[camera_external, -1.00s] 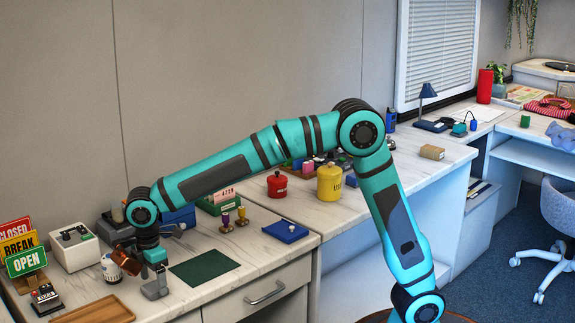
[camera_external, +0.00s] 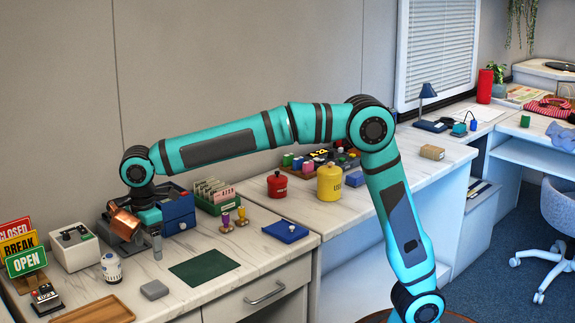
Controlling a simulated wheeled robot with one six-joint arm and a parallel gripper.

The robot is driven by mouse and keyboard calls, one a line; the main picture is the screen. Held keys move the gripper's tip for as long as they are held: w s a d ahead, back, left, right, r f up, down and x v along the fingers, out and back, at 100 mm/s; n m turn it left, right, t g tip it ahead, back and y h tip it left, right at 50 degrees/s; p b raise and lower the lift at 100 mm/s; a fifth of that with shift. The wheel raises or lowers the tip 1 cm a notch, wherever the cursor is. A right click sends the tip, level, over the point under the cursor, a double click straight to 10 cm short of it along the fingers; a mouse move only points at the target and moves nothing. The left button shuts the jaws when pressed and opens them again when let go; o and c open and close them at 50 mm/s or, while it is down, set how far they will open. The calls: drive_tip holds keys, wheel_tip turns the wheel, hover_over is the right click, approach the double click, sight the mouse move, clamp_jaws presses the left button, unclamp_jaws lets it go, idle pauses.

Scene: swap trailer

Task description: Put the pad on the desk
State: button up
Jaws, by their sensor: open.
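A small grey rounded block (camera_external: 154,290), which seems to be the pad, lies flat on the marble-topped desk (camera_external: 235,305), between the wooden tray and the dark green mat. My gripper (camera_external: 157,250) is above and behind the grey block, clear of it. It is open, with nothing seen between its fingers; one finger shows best and the other is mostly hidden.
A wooden tray (camera_external: 95,310) and a white canister (camera_external: 111,268) are left of the block. A dark green mat (camera_external: 204,268) lies to its right.

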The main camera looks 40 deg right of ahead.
drive_tip(key=w+d+r+m+t+y, duration=0.15)
drive_tip(key=d+r, duration=0.25)
drive_tip(key=d, duration=0.5)
drive_tip(key=w+d+r+m+t+y, duration=0.1)
drive_tip(key=w+d+r+m+t, duration=0.2)
drive_tip(key=d, duration=0.5)
drive_tip(key=w+d+r+m+t+y, duration=0.1)
drive_tip(key=w+d+r+m, duration=0.15)
drive_tip(key=d+r, duration=0.45)
drive_tip(key=s+d+r+m+t, duration=0.2)
drive_tip(key=d, duration=0.8)
drive_tip(key=s+d+r+m+t, duration=0.2)
drive_tip(key=d+t, duration=0.1)
drive_tip(key=d, duration=0.7)
drive_tip(key=s+d+r+m+t+h, duration=0.2)
drive_tip(key=s+d+m+t, duration=0.5)
drive_tip(key=s+d, duration=0.7)
drive_tip(key=d+h, duration=0.1)
drive_tip(key=d, duration=0.2)
drive_tip(key=shift+s+d, duration=0.25)
